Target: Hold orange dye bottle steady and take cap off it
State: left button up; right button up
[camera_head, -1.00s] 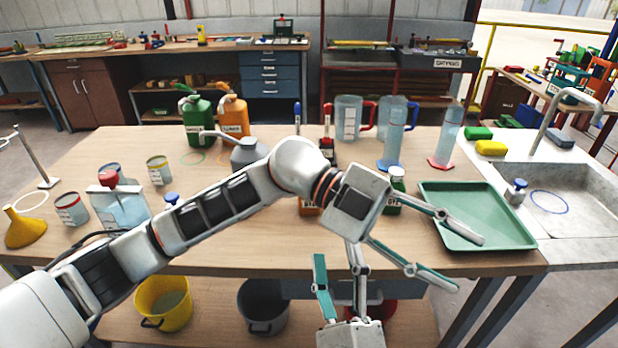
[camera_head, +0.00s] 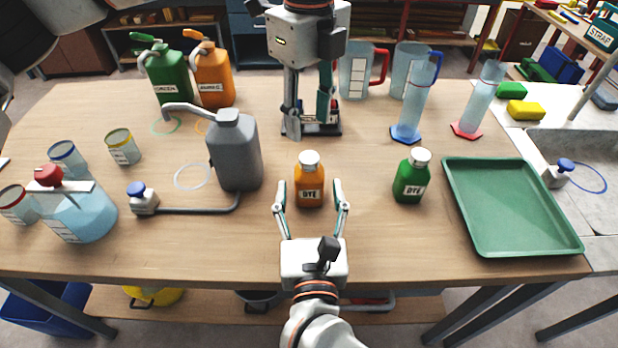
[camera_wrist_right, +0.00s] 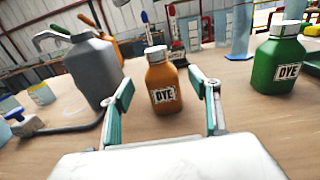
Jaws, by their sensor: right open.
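The orange dye bottle (camera_head: 310,188) stands upright on the table with its white cap (camera_head: 309,158) on. In the right wrist view the orange bottle (camera_wrist_right: 163,88) stands between and beyond the fingertips. My right gripper (camera_head: 312,190) is open, low over the table on the near side, with its fingers spread to either side of the bottle and apart from it. My left gripper (camera_head: 308,132) points down at the back of the table, behind the bottle, near a dark stand. Its fingers are apart and nothing shows clearly between them.
A green dye bottle (camera_head: 411,178) stands to the right, then a green tray (camera_head: 510,250). A grey canister (camera_head: 235,155) with a long spout is close on the left. Measuring cylinders (camera_head: 411,110) and jugs (camera_head: 356,75) stand at the back right. Table between the dye bottles is clear.

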aim_at(309, 177)
jog(key=shift+w+a, duration=0.1)
jog(key=shift+w, duration=2.7)
